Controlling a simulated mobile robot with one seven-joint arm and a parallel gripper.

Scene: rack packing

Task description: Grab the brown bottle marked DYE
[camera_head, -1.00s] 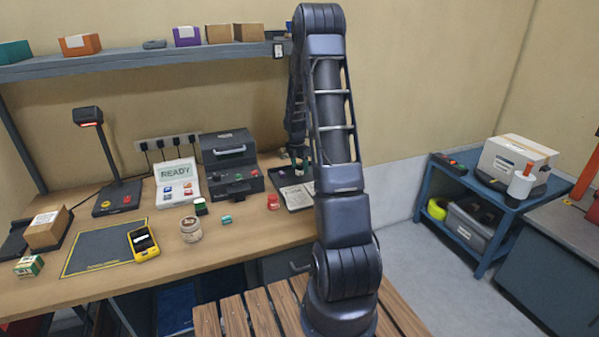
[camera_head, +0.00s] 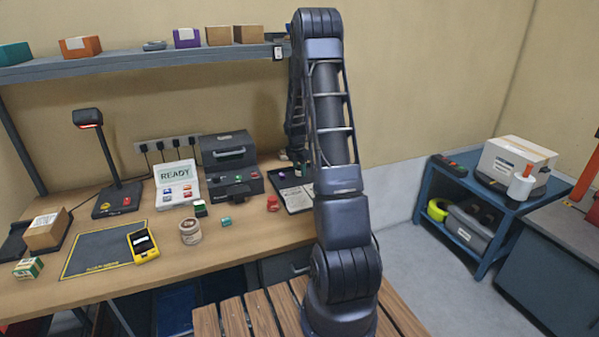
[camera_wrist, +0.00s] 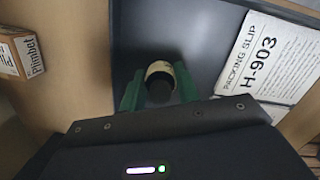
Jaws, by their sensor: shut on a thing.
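A small round bottle (camera_wrist: 159,71) with a dark cap and a cream label band shows in the wrist view. Its marking cannot be read and little of its body colour shows. My gripper (camera_wrist: 159,88) is shut on it, with one green finger at each side. The bottle is over the dark tray (camera_wrist: 135,35); I cannot tell whether it touches the tray. In the head view my arm covers most of the gripper and the bottle, at the back of the bench beside the grey machine.
A packing slip marked H-903 (camera_wrist: 262,62) lies in the tray, right of the gripper. A small carton (camera_wrist: 22,52) stands at the left in the wrist view. The grey machine (camera_head: 230,150), a jar (camera_head: 190,231) and a yellow handheld device (camera_head: 143,245) stand on the bench.

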